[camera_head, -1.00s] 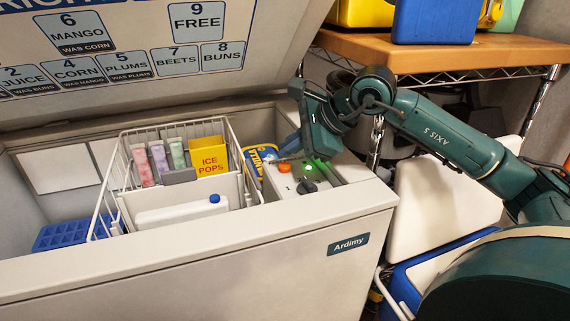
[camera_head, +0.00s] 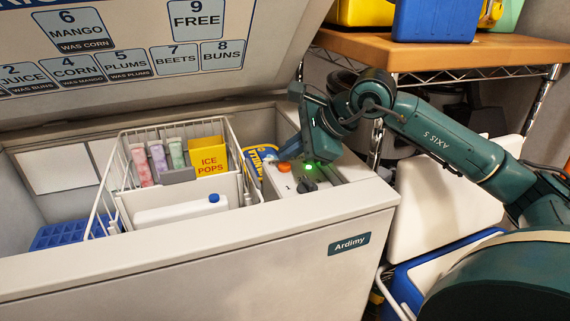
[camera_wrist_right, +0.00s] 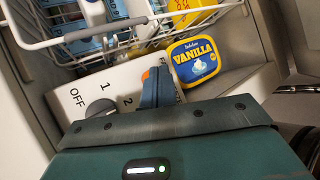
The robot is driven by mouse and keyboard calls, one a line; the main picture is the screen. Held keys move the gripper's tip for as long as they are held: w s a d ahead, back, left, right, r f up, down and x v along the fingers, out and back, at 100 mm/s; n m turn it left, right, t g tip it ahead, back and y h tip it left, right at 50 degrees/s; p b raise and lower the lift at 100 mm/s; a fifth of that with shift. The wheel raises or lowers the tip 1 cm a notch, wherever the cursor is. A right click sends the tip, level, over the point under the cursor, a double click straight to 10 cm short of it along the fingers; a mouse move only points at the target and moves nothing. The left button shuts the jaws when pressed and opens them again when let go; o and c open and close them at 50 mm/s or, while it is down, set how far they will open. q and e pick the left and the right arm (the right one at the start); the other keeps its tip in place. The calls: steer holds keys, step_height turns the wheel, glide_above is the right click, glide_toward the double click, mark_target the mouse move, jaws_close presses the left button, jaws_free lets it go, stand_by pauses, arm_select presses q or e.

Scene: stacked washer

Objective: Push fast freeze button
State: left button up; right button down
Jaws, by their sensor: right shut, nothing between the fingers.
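The orange button (camera_head: 284,167) is on the light control panel (camera_head: 338,180) at the right end of the open chest freezer (camera_head: 200,262). Beside it on the panel is a dark dial (camera_head: 307,186). The right wrist view shows the dial (camera_wrist_right: 100,108) by the marks OFF, 1 and 2. My right gripper (camera_head: 284,156) is shut and empty, its blue fingers at the button. In the right wrist view the fingers (camera_wrist_right: 153,76) hide most of the button, with a little orange showing beside them. I cannot tell whether they touch it. My left gripper is not in view.
A wire basket (camera_head: 103,205) holds an ice pops box (camera_head: 208,158) and tubes. A vanilla tub (camera_wrist_right: 194,62) stands right beside the panel. The raised lid (camera_head: 120,95) is above the freezer.

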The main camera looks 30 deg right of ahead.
mark_target(290, 167)
steer(key=shift+f+b, duration=0.35)
steer(key=shift+f, duration=0.1)
steer(key=shift+r, duration=0.1)
stand_by(0.4)
steer(key=shift+r+p, duration=0.75)
steer(key=shift+r, duration=0.1)
steer(key=shift+r, duration=0.2)
step_height(290, 167, up, 6)
steer(key=p, duration=0.5)
steer(key=shift+f, duration=0.2)
